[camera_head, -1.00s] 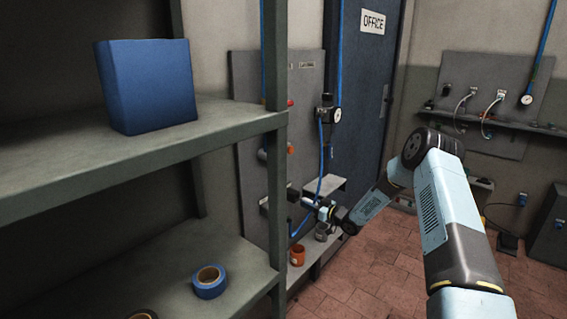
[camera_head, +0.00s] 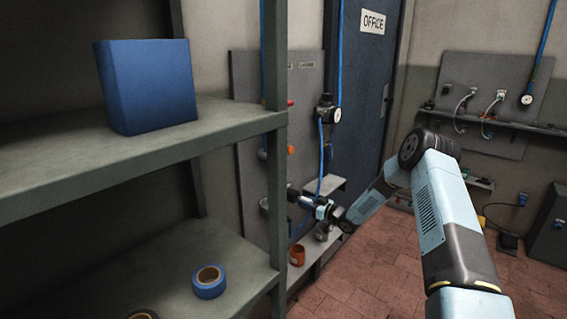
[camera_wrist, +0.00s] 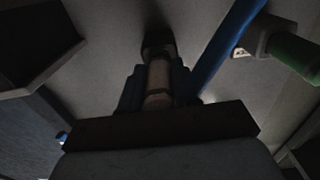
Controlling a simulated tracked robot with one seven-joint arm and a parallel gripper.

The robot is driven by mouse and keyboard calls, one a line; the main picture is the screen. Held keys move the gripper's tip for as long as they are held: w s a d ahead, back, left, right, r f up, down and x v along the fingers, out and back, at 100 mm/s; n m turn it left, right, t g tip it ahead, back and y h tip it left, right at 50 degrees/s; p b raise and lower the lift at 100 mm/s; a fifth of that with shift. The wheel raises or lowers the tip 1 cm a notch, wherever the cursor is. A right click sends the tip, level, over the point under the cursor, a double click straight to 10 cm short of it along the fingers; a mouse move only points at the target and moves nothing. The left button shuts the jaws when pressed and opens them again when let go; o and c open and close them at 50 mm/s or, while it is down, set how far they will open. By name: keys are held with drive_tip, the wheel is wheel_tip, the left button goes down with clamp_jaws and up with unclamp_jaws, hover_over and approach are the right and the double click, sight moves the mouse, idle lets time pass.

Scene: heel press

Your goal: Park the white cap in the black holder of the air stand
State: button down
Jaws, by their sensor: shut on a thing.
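The air stand is the grey panel (camera_head: 250,125) behind the shelf post, with a gauge and blue hoses. My gripper (camera_head: 296,196) is low in front of it, small in the head view. In the dark wrist view, my gripper (camera_wrist: 157,88) is shut on a pale cylinder, which I take to be the white cap (camera_wrist: 158,78). The cap's far end meets or lies just before a black piece (camera_wrist: 158,44), seemingly the black holder. I cannot tell whether the cap is inside it. The head view does not show the cap clearly.
A blue hose (camera_wrist: 225,45) runs close on the right of my gripper, with a green part (camera_wrist: 293,55) beyond it. An orange cup (camera_head: 297,255) stands below on a low ledge. A shelf post (camera_head: 276,160) stands left. A small grey shelf (camera_head: 325,187) is just above right.

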drive_tip(key=shift+w+a, duration=0.45)
drive_tip(key=shift+a, duration=0.15)
idle(0.3)
drive_tip(key=c, duration=0.8)
unclamp_jaws()
drive_tip(key=shift+o, duration=0.2)
